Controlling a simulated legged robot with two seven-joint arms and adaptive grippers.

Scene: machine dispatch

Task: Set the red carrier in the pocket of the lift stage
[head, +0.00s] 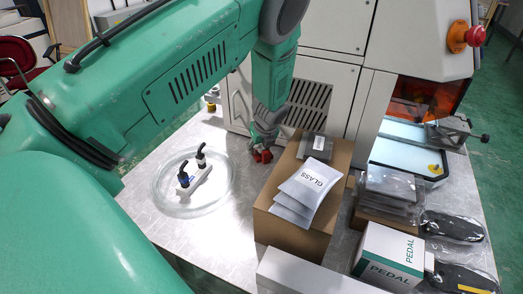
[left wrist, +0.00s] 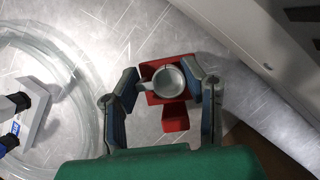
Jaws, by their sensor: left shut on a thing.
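The red carrier (left wrist: 176,116) is a small red block with a round grey metal piece (left wrist: 168,79) on it. My left gripper (left wrist: 163,80) is shut on the carrier, one finger on each side. In the head view, the gripper (head: 264,143) points down beside the machine's front, with the red carrier (head: 262,156) at its tips, left of the cardboard box. I cannot tell whether the carrier touches the table. I cannot clearly identify the lift stage or its pocket; a grey metal fixture (head: 455,131) stands at the machine's right opening. My right gripper is not in view.
A coil of clear tubing (head: 165,207) surrounds a white fitting (head: 193,180) on the left. A pedal box (head: 389,256) and grey packets (head: 393,185) crowd the right. The machine (head: 320,75) stands behind.

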